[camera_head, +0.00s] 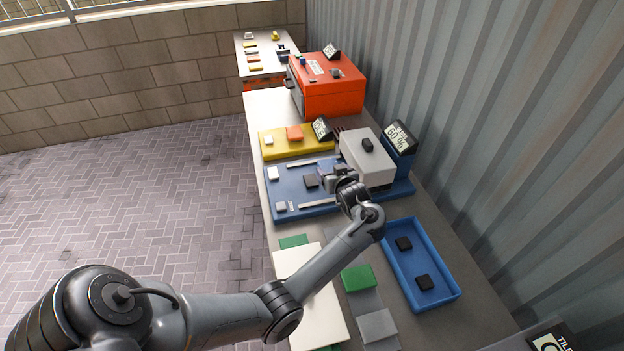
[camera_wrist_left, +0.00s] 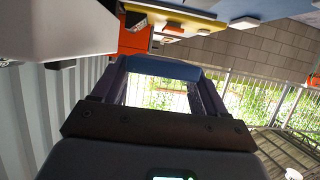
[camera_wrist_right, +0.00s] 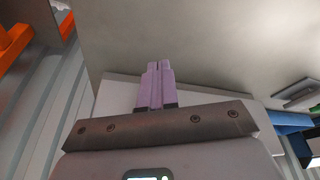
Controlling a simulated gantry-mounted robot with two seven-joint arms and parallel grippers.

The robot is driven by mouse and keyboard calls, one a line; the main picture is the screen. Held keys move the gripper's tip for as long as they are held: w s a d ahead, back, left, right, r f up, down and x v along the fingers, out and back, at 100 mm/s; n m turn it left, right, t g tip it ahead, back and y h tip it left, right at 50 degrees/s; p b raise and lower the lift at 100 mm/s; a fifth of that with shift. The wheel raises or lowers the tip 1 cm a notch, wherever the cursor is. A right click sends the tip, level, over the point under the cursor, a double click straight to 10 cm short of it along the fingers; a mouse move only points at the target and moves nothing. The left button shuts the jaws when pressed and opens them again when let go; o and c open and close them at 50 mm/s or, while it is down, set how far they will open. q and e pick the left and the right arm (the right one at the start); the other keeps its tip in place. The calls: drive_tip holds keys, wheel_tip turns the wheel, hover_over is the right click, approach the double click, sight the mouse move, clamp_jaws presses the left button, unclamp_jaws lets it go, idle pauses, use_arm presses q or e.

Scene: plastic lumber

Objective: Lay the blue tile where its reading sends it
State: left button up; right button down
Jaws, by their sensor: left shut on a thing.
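My left gripper (camera_head: 334,180) is over the blue platform (camera_head: 285,200), in front of a light grey block-shaped unit (camera_head: 365,160). In the left wrist view its fingers (camera_wrist_left: 162,78) are apart with the blue tile (camera_wrist_left: 165,67) held across their tips. In the head view I cannot make the held tile out against the gripper and platform. A display reading "60 %" (camera_head: 398,137) stands on a blue stand behind the grey unit. My right gripper (camera_wrist_right: 155,85) shows only in the right wrist view, its fingers together with nothing visible between them.
A blue tray (camera_head: 449,293) with two black pieces lies at right. Green (camera_head: 357,278) and grey (camera_head: 377,326) pieces and a cream board (camera_head: 312,300) lie in front. A yellow platform (camera_head: 270,149) and an orange box (camera_head: 335,95) stand farther back, along the corrugated wall.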

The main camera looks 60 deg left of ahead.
use_arm(q)
hover_over(312, 183)
wheel_tip(312, 183, down, 5)
drive_tip(key=shift+r+b, duration=0.1)
drive_tip(key=shift+b, duration=0.35)
drive_tip(key=shift+f, duration=1.85)
drive_tip(key=shift+d+f, duration=0.1)
drive_tip(key=shift+f, duration=0.05)
drive_tip(key=shift+f, duration=0.1)
drive_tip(key=o, duration=1.1)
drive_tip(key=shift+o, duration=0.2)
